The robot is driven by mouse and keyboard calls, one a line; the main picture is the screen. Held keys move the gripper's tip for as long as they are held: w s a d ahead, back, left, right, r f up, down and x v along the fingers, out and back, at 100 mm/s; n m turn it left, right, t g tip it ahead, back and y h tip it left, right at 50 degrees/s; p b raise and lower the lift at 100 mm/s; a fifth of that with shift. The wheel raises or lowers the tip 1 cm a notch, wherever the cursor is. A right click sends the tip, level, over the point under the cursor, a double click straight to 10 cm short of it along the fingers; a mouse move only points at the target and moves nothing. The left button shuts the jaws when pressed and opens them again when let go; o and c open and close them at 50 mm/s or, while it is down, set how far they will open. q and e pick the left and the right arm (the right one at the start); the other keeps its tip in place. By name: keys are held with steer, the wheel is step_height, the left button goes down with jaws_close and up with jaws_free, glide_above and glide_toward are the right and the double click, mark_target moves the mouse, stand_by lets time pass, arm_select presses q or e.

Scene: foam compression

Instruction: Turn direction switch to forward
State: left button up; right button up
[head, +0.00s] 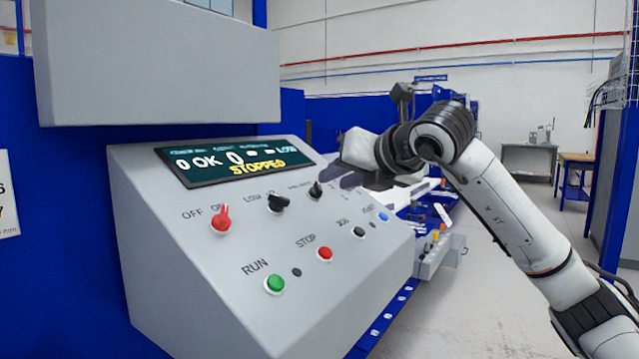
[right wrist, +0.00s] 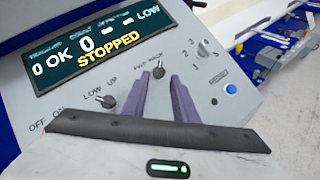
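In the right wrist view the knob (right wrist: 158,70) lies just beyond the gap between my fingertips, below a small blurred label. My right gripper (head: 341,176) is open, with its purple fingers pointing at the knob from the right. In the right wrist view the fingers (right wrist: 160,82) stand apart with nothing between them. I cannot tell whether a fingertip touches the knob. My left gripper is out of view.
The panel's display (head: 235,163) reads STOPPED. A red OFF/ON switch (head: 221,219) and a black LOW/UP switch (head: 278,203) sit left of the knob. Below are a green RUN button (head: 275,284), a red STOP button (head: 325,253) and a blue button (head: 383,216). A grey box (head: 155,60) overhangs the panel.

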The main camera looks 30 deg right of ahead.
mark_target(320, 187)
steer(key=x, duration=0.6)
steer(key=shift+w+f+p, duration=0.2)
steer(key=shift+w+p, duration=0.05)
steer(key=shift+p, duration=0.1)
jaws_close()
